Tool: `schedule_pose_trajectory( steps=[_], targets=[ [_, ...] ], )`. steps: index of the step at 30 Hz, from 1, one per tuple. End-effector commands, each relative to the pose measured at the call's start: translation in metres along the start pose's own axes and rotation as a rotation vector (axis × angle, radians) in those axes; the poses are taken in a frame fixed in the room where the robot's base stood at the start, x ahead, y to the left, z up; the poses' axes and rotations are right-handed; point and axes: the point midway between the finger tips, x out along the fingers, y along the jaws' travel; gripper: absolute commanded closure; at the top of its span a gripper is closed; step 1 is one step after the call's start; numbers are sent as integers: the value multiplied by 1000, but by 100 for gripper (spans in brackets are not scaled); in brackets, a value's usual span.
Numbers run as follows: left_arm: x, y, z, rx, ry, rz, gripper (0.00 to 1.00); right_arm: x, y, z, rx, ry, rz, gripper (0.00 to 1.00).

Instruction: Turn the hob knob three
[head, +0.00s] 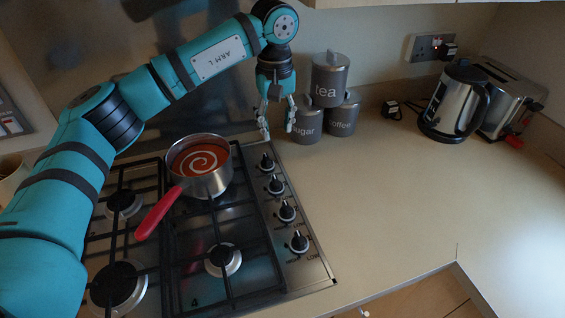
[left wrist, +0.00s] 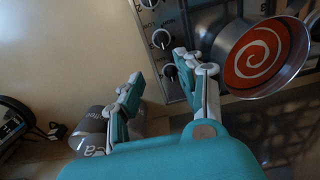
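The hob has a column of several black knobs on its right edge. In the head view they run from the far knob (head: 266,162) through the second knob (head: 275,185) and third knob (head: 286,211) to the near knob (head: 298,242). My left gripper (head: 277,130) points down, open and empty, just beyond the far knob. In the left wrist view its fingers (left wrist: 157,80) are spread, with a knob (left wrist: 169,72) close to one fingertip; contact cannot be told. My right gripper is not in view.
A saucepan (head: 212,180) of red soup with a red handle (head: 158,213) stands on the hob (head: 262,290), left of the knobs. Grey canisters (head: 330,80) stand behind the gripper. A kettle (head: 452,100) and toaster (head: 507,95) are at the back right. The counter right of the knobs is clear.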

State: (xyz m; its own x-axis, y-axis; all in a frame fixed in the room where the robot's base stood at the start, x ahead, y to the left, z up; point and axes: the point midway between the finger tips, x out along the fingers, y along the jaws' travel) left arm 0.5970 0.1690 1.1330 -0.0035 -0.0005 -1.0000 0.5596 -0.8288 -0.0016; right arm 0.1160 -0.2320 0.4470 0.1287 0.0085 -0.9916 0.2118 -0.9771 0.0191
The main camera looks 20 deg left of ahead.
Motion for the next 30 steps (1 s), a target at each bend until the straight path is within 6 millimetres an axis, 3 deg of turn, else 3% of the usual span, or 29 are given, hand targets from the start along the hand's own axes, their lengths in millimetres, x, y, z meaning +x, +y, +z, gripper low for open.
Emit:
schedule_pose_trajectory(
  steps=[3, 8, 11, 18, 21, 30],
  targets=[
    [12, -1, 0, -1, -2, -4, 62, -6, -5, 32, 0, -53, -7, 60],
    [41, -1, 1, 0, -4, -6, 62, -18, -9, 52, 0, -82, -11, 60],
    [63, -1, 1, 0, -5, -5, 62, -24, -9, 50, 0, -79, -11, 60],
    [115, -2, 1, -2, -5, -5, 62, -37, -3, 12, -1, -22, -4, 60],
    [135, -1, 1, -2, -5, -4, 62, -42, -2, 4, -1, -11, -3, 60],
    [169, -1, 0, -1, -1, -2, 62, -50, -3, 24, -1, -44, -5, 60]
  ],
)
